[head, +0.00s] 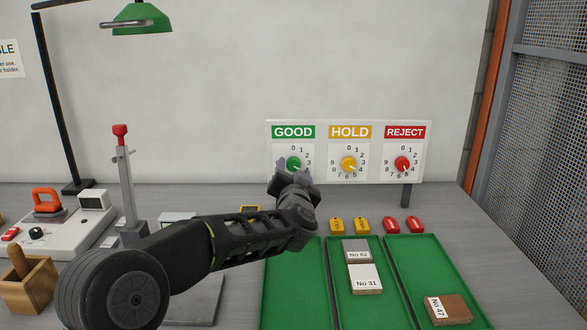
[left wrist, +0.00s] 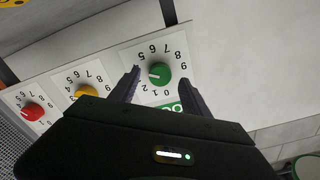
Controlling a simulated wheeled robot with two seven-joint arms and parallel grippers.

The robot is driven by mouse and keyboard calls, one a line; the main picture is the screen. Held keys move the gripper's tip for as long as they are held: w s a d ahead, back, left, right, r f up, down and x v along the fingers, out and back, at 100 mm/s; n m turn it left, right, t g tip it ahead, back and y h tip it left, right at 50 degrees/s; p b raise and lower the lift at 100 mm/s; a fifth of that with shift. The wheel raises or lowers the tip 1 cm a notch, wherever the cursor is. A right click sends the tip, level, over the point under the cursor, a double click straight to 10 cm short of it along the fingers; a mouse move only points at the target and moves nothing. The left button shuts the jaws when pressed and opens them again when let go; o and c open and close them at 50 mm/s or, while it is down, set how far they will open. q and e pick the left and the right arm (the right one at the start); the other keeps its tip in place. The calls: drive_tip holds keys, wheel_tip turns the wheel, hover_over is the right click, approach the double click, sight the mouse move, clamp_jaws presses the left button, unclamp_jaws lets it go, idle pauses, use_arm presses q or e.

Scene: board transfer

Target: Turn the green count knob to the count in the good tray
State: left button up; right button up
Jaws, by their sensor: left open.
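The green count knob (head: 293,163) sits on the dial under the GOOD sign (head: 293,132). My left gripper (head: 293,178) is in front of the lower part of that dial. In the left wrist view the green knob (left wrist: 159,73) shows upside down between the open fingers, with no clear contact. Its white mark points left in that view; I cannot read the digit it faces, near a finger. The left green tray (head: 295,290), below the GOOD side, is bare where it shows; my arm hides part of it. My right gripper is not in view.
The yellow knob (head: 349,164) and red knob (head: 402,164) stand to the right on the same panel. The middle tray holds boards No 52 (head: 356,245) and No 31 (head: 365,272). The right tray holds No 47 (head: 455,309).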

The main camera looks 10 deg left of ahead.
use_arm(q)
drive_tip(key=shift+x, duration=0.9)
drive_tip(key=shift+c, duration=0.5)
clamp_jaws()
